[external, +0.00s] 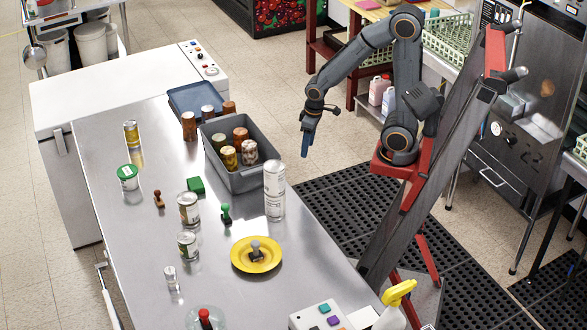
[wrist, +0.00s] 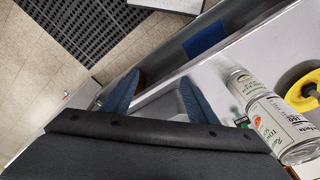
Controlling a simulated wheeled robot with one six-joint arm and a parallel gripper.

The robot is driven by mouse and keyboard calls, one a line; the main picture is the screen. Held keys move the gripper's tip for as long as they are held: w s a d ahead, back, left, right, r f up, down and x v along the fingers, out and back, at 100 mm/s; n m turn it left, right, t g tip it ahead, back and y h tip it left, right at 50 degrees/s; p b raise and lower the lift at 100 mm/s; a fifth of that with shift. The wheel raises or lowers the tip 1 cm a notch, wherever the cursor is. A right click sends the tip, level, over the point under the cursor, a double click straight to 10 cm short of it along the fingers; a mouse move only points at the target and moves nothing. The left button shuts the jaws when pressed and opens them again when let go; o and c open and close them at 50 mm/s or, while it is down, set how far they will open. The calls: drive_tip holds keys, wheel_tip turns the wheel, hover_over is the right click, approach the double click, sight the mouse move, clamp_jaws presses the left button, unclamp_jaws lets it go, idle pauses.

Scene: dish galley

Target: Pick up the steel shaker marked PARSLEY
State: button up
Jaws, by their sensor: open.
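No label reading PARSLEY is legible in either view, so I cannot tell which item is that shaker. A tall silver cylinder with a pale label (external: 274,177) stands near the table's right edge; it appears stacked on another or mirrored in the steel. Labelled silver cylinders also show in the wrist view (wrist: 284,130). Two shorter labelled cylinders (external: 188,207) (external: 187,246) stand mid-table. A small silvery item (external: 171,277) stands nearer the front. My gripper (external: 306,143) is open and empty, beyond the table's right edge; its blue fingers show apart in the wrist view (wrist: 158,98).
A grey bin (external: 243,182) holding several jars stands by the table's right edge, near my gripper. A yellow plate (external: 236,262) holds a grey stamp-like item. A green block (external: 195,185) and green stamp-like item (external: 226,214) stand between. Black mats (external: 345,215) cover the floor.

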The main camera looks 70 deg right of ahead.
drive_tip(key=w+a+r+n+t+b, duration=0.1)
drive_tip(key=w+a+r+n+b, duration=0.15)
drive_tip(key=w+a, duration=0.9)
drive_tip(key=w+a+n+t+y+b, duration=0.1)
drive_tip(key=w+a, duration=0.5)
drive_tip(key=a, duration=0.5)
drive_tip(key=w+a+n+t+y+b, duration=0.1)
drive_tip(key=w+a+n, duration=0.1)
drive_tip(key=w+a, duration=0.65)
drive_tip(key=n+y+b, duration=0.2)
drive_tip(key=n, duration=0.2)
approach(171, 277)
drive_tip(key=w+d+r, duration=0.2)
drive_tip(key=d, duration=0.1)
drive_tip(key=shift+m+y, duration=0.25)
drive_tip(key=shift+y, duration=0.05)
drive_tip(key=f, duration=0.2)
drive_tip(key=a+f, duration=0.1)
drive_tip(key=f, duration=0.2)
drive_tip(key=a+f, duration=0.1)
drive_tip(key=f, duration=0.2)
drive_tip(key=shift+w+f+p, duration=0.1)
drive_tip(key=shift+w+p, duration=0.05)
drive_tip(key=shift+p, duration=0.15)
drive_tip(key=shift+p+x, duration=1.1)
drive_tip(key=shift+x, duration=1.9)
drive_tip(key=shift+w+a, duration=0.15)
